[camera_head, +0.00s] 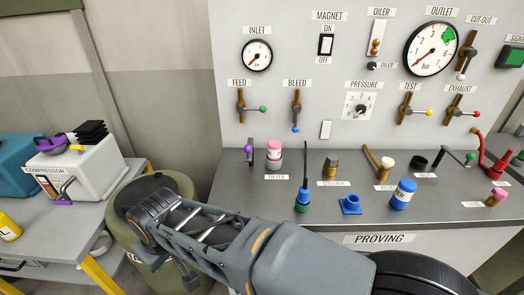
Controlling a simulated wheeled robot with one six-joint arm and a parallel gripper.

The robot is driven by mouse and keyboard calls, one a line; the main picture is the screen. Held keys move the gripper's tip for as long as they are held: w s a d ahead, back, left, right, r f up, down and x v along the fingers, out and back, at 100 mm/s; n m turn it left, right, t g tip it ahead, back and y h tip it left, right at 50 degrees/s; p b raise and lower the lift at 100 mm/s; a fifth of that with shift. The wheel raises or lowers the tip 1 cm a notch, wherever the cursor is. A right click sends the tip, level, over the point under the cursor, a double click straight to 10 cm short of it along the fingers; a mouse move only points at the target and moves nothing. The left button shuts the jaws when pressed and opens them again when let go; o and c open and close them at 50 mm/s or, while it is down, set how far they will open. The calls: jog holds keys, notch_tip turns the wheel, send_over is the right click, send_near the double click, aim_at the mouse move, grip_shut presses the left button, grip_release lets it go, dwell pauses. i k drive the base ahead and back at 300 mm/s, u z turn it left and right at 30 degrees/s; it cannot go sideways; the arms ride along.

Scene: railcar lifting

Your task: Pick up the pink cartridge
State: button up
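The pink cartridge (274,148) is a small pink cylinder with a pale label band. It stands upright in a grey round seat at the left of the grey bench top, behind a label that seems to read DRYER. My gripper (152,212) is at the left end of my arm, over the olive drum. It is left of the cartridge, nearer the camera and well apart from it. I see nothing held in it, but its fingers are too foreshortened to tell their opening.
A purple-knobbed lever (249,151) stands just left of the cartridge. A green-based tool with a thin upright rod (303,195) is to the right. A blue cartridge (403,194) and blue fitting (350,204) stand farther right. The olive drum (182,184) lies below my gripper.

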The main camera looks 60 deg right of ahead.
aim_at(274, 146)
jog(key=u, duration=0.15)
jog(key=k, duration=0.2)
jog(key=z, duration=0.25)
jog(key=i, duration=0.25)
jog(key=z, duration=1.85)
